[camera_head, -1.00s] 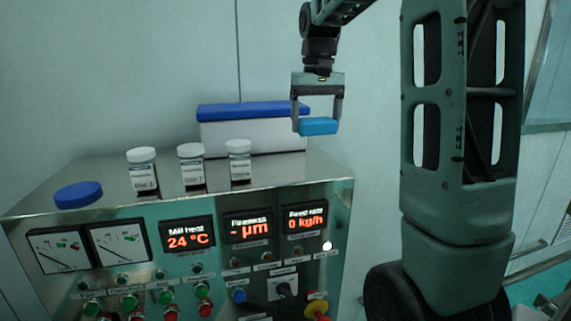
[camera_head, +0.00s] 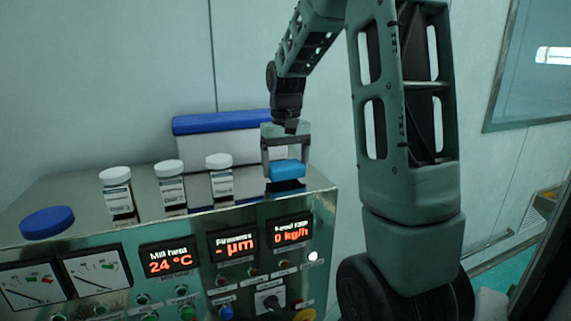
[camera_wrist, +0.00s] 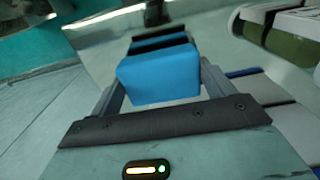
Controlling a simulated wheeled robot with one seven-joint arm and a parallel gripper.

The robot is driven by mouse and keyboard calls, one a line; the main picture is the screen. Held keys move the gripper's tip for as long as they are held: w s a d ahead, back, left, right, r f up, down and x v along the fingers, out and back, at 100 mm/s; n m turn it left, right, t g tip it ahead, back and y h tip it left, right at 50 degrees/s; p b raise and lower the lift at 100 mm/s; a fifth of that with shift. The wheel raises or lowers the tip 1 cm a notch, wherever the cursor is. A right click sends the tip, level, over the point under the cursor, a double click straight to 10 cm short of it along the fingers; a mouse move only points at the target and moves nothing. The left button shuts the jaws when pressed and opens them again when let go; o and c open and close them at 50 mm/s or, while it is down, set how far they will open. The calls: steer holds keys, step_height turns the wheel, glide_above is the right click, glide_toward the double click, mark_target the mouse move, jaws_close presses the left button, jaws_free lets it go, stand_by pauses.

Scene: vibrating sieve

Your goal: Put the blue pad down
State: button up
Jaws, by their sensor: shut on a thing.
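The blue pad (camera_head: 288,170) is a small light-blue block. My gripper (camera_head: 286,166) is shut on it, with a finger on either side. In the head view the pad is at the right end of the steel cabinet top (camera_head: 245,198), close above it or touching it; I cannot tell which. A dark reflection shows just below the pad. In the wrist view the pad (camera_wrist: 158,75) sits between the two fingers, and its underside is hidden.
Several white-capped bottles (camera_head: 221,176) stand left of the pad. A white box with a blue lid (camera_head: 222,122) is behind them. A round blue lid (camera_head: 47,222) lies at the far left. The cabinet front carries displays (camera_head: 289,232) and buttons.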

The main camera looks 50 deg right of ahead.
mark_target(286, 165)
steer(key=shift+f, duration=0.5)
steer(key=shift+f, duration=0.1)
steer(key=o, duration=1)
step_height(286, 165, up, 12)
steer(key=b, duration=0.2)
steer(key=shift+b, duration=0.35)
